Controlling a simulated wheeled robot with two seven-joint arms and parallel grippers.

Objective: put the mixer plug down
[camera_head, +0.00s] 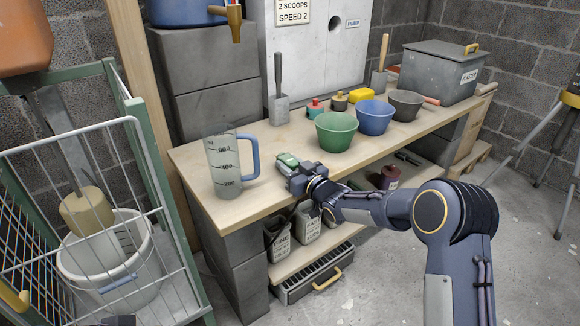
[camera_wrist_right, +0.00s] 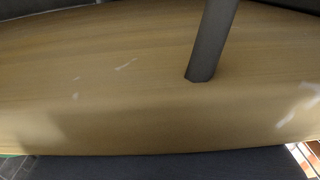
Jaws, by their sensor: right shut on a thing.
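My right gripper (camera_head: 293,168) is over the front part of the wooden bench top (camera_head: 200,155), just right of the measuring jug. It is shut on a small green piece, taken as the mixer plug (camera_head: 287,159), which shows at its tip. The gripper hides part of the plug. I cannot tell whether the plug touches the bench. In the right wrist view a dark grey finger (camera_wrist_right: 213,40) stands over the bench top; the plug cannot be made out there.
A clear measuring jug (camera_head: 224,165) with a blue handle stands close left of the gripper. A green bowl (camera_head: 336,131), a blue bowl (camera_head: 375,118) and a dark bowl (camera_head: 405,105) stand to the right. A wire cage (camera_head: 150,165) with a white bucket (camera_head: 115,270) is at left.

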